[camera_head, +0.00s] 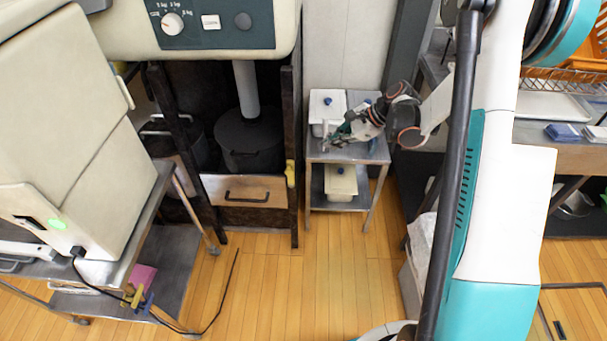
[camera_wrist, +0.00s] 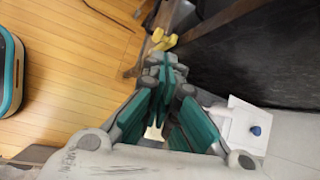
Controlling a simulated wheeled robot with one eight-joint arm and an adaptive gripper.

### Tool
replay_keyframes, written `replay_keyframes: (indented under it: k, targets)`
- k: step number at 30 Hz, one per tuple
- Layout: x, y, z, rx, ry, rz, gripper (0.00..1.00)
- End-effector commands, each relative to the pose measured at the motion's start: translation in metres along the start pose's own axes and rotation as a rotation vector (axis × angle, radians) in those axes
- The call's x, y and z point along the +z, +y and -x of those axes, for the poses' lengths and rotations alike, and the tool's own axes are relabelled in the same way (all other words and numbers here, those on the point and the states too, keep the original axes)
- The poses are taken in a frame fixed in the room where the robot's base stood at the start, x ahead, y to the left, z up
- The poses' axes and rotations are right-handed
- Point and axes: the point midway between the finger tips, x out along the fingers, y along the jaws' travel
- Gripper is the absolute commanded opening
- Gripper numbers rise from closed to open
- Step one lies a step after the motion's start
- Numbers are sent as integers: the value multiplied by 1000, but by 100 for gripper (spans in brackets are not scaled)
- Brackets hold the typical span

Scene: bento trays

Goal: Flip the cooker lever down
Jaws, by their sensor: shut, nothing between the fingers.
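A small yellow lever (camera_head: 291,173) sits on the dark right post of the cooker (camera_head: 272,25), low beside the drawer. In the wrist view the yellow lever (camera_wrist: 163,40) is just beyond my fingertips, with a small gap visible between them. My gripper (camera_head: 331,142) is shut and empty, above the small steel cart, to the right of the lever and a little higher in the picture. In the wrist view my gripper (camera_wrist: 166,72) has its green-padded fingers together at the tips, pointing toward the lever. The lever's exact tilt is too small to tell.
The steel cart (camera_head: 377,150) carries a white lidded box (camera_head: 320,103) on top and another (camera_head: 341,181) below. A dark pot (camera_head: 250,145) stands inside the cooker frame. A drawer (camera_head: 222,187) lies left of the lever.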

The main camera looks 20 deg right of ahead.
Motion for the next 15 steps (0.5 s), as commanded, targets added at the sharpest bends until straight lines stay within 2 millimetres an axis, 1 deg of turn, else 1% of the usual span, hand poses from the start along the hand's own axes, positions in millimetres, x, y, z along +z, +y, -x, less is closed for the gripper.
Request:
replay_keyframes:
  k: [1, 6, 12, 15]
  targets:
    - [-13, 0, -7, -2, -18, -38, 0]
    - [-47, 5, -30, 2, -86, -162, 0]
    - [-83, 17, -54, 11, -163, -293, 0]
    - [-96, 23, -63, 15, -193, -341, 0]
